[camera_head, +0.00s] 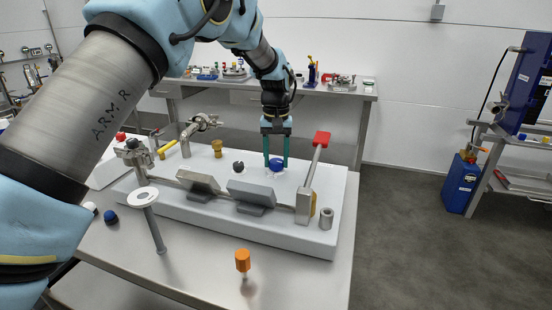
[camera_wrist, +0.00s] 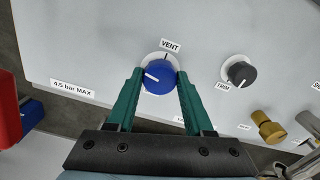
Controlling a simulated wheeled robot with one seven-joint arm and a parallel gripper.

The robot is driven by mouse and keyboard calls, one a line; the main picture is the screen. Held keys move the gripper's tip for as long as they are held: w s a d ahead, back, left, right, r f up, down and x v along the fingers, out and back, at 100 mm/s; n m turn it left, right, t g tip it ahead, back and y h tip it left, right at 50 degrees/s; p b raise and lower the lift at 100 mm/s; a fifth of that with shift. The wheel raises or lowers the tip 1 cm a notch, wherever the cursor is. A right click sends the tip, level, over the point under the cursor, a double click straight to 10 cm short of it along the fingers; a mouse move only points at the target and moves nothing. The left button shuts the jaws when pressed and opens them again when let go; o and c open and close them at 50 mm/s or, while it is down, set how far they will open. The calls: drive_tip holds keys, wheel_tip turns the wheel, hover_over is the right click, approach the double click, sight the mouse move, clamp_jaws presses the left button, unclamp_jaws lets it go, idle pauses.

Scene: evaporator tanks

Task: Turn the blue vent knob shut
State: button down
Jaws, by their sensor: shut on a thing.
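The blue vent knob (camera_wrist: 159,78) sits on the light grey panel under a label reading VENT. Its white pointer line is toward the left in the wrist view, while a dark mark on the panel is above the knob. It also shows in the head view (camera_head: 277,164), partly behind my fingers. My gripper (camera_wrist: 158,82) has its two green fingers on either side of the knob, shut on it. In the head view my gripper (camera_head: 276,163) points down at the back of the panel.
A black TRIM knob (camera_wrist: 241,72) and a brass fitting (camera_wrist: 268,127) are to the right in the wrist view. A red-handled lever (camera_head: 321,140) rises beside my gripper. Two grey tilted blocks (camera_head: 251,193) and an orange knob (camera_head: 243,260) are nearer the front.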

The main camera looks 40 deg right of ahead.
sight(277, 161)
drive_tip(key=n, duration=0.4)
drive_tip(key=shift+n, duration=0.3)
drive_tip(key=n+p, duration=0.1)
drive_tip(key=n, duration=0.4)
drive_tip(key=shift+d+r, duration=0.1)
drive_tip(key=n+p, duration=0.1)
drive_tip(key=n, duration=0.4)
drive_tip(key=shift+n, duration=0.4)
drive_tip(key=n+p, duration=0.1)
drive_tip(key=n, duration=0.3)
drive_tip(key=shift+n, duration=0.4)
drive_tip(key=shift+c, duration=1.4)
unclamp_jaws()
wheel_tip(277, 161, up, 11)
drive_tip(key=b, duration=0.3)
drive_tip(key=shift+f, duration=0.2)
